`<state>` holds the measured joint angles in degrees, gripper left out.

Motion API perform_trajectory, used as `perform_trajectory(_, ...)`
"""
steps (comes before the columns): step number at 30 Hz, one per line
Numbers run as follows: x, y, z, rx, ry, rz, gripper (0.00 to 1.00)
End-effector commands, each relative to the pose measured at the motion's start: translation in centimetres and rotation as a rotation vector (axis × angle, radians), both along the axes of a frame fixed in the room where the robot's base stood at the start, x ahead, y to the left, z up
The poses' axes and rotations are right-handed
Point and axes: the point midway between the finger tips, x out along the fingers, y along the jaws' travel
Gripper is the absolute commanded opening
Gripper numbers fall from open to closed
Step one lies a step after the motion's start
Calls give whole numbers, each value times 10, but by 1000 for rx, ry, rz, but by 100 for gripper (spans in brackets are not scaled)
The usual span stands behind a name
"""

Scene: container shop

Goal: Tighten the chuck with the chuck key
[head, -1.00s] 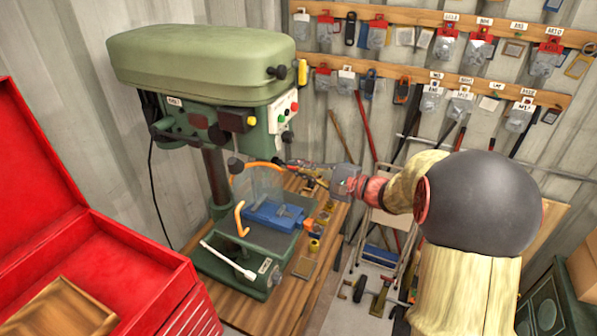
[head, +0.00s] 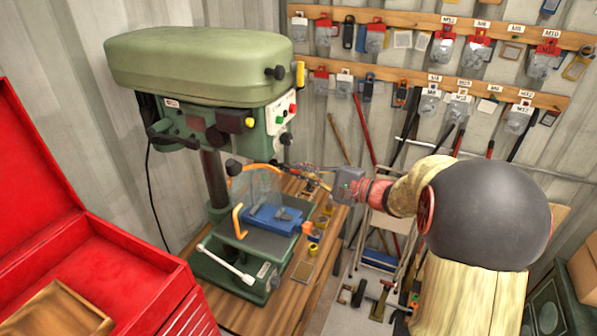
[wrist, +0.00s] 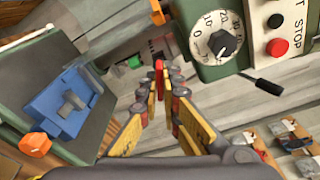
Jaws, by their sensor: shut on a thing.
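The green drill press (head: 200,60) stands on a wooden bench, its head above a blue vise (head: 272,217). My gripper (head: 296,168) reaches in from the right under the press head, by the clear guard. In the wrist view my gripper (wrist: 164,80) is shut on a thin red piece (wrist: 160,66), which I take to be the chuck key. Most of the key is hidden by the fingers. The chuck is not clear in either view, so I cannot tell whether the key is seated in it.
A clear guard (head: 258,185) and a black-knobbed lever (head: 233,167) are close to my gripper. An orange handle (head: 238,222) stands left of the vise. A red toolbox (head: 100,265) is at the front left. Tools hang on the back wall.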

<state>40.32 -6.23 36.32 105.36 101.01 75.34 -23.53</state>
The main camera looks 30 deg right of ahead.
Motion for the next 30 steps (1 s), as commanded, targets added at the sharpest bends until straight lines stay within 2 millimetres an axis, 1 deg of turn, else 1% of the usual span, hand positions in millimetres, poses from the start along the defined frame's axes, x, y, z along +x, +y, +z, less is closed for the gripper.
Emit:
perform_trajectory(18,-13,-10,-1,0,0,0,0)
perform_trajectory(30,-15,-12,0,0,0,0,0)
